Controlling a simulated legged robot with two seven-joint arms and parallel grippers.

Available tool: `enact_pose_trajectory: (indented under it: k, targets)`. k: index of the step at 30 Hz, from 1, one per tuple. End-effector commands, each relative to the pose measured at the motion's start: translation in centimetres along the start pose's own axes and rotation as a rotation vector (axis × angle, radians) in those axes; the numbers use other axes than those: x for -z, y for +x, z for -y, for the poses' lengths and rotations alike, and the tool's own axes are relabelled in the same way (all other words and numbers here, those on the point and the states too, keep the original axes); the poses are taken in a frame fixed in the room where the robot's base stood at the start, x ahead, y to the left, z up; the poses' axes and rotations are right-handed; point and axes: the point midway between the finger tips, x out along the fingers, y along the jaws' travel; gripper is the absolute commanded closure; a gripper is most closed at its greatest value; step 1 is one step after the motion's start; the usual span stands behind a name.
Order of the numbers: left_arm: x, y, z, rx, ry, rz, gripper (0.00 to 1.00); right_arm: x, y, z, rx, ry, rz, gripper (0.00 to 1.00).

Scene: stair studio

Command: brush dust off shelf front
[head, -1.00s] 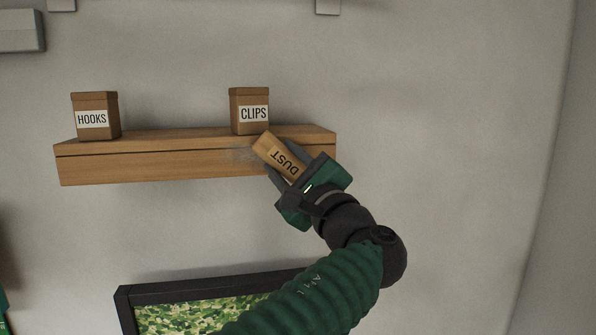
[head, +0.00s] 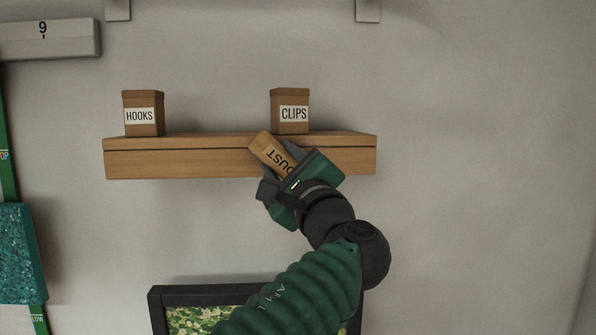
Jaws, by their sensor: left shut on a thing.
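The wooden shelf (head: 180,163) is on the wall, its front face towards me. My left gripper (head: 276,167) is shut on a wooden block lettered DUST (head: 264,147), which is tilted and lies over the middle of the shelf front. I cannot tell whether the block touches the front. No grey dust patch shows on the visible part of the front; the gripper and block hide the part behind them. My right gripper is not in view.
A HOOKS box (head: 143,115) and a CLIPS box (head: 290,112) stand on the shelf, the CLIPS box just above the block. A dark-framed picture (head: 190,292) is below. A teal textured panel (head: 18,255) is at the left. The wall right of the shelf is clear.

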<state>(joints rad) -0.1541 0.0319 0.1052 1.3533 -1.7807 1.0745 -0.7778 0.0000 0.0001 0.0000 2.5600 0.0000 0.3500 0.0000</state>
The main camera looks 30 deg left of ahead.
Motion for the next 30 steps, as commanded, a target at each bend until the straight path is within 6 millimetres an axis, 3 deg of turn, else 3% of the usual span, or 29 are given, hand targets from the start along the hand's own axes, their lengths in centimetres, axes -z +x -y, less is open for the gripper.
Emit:
enact_pose_trajectory:
  k: [15,23,30]
  targets:
    - [-2.4,1.2,-2.9,-0.001,0.001,0.001,0.93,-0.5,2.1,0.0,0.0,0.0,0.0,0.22]
    - [-2.8,1.4,-2.9,-0.001,0.002,0.001,0.93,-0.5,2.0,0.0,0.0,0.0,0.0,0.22]
    - [-3.3,-0.3,-3.1,0.0,-0.001,0.0,0.93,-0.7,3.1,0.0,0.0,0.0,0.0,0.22]
